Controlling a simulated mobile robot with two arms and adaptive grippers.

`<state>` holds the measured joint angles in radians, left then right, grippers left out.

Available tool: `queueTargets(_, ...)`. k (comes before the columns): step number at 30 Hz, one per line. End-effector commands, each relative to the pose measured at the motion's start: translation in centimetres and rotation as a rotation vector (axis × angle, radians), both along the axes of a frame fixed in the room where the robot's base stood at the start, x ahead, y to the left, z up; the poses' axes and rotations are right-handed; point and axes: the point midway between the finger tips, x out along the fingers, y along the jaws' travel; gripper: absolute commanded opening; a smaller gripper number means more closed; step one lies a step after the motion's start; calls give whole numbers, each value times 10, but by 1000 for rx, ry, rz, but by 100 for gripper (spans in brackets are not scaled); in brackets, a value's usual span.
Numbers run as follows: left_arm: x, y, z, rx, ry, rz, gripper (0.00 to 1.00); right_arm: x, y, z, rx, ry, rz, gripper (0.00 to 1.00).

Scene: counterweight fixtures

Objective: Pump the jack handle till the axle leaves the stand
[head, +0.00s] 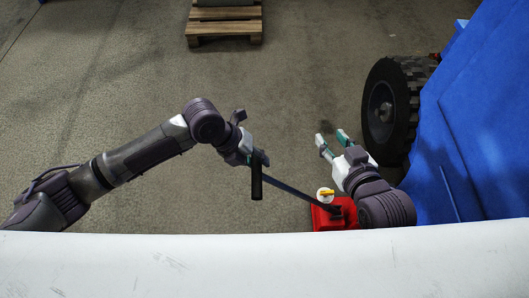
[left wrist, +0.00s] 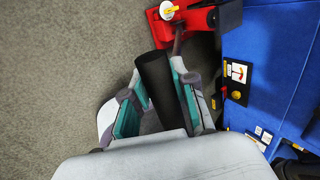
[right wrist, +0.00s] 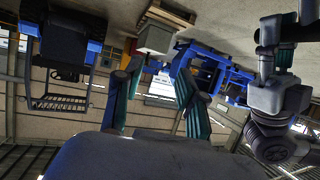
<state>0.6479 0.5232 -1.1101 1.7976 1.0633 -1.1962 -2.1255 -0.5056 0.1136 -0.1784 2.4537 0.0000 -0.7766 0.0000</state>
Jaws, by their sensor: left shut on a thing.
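My left gripper (head: 258,158) is shut on the black grip of the jack handle (head: 257,183). In the left wrist view the handle (left wrist: 155,82) lies between the teal finger pads. The handle's bar slopes down right to the red jack (head: 322,219), which has a white and yellow knob and also shows in the left wrist view (left wrist: 198,20). My right gripper (head: 332,141) is open and empty above the floor, left of the wheel. The right wrist view shows its fingers (right wrist: 158,92) apart. I cannot make out the axle or the stand.
A large black wheel (head: 390,108) stands beside a blue machine body (head: 480,120) on the right. A wooden pallet (head: 223,29) with a grey block lies at the back. A pale surface (head: 250,268) crosses the front. The floor at the left and middle is clear.

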Motion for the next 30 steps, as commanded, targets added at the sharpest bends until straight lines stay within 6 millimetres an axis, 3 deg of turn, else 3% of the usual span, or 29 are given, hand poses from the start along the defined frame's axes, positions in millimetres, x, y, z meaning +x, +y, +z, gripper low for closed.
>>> queueTargets(12,-5,-16,12,44,12,-8,0,-58,-24,-53,-96,422,-30,40)
queueTargets(18,-5,-20,15,58,11,-6,0,-81,-32,-66,-124,552,-41,40)
queueTargets(27,-4,-20,15,59,10,-5,0,-83,-32,-68,-126,562,-42,40)
queueTargets(30,-4,-17,12,55,11,-5,0,-75,-30,-66,-117,523,-38,40)
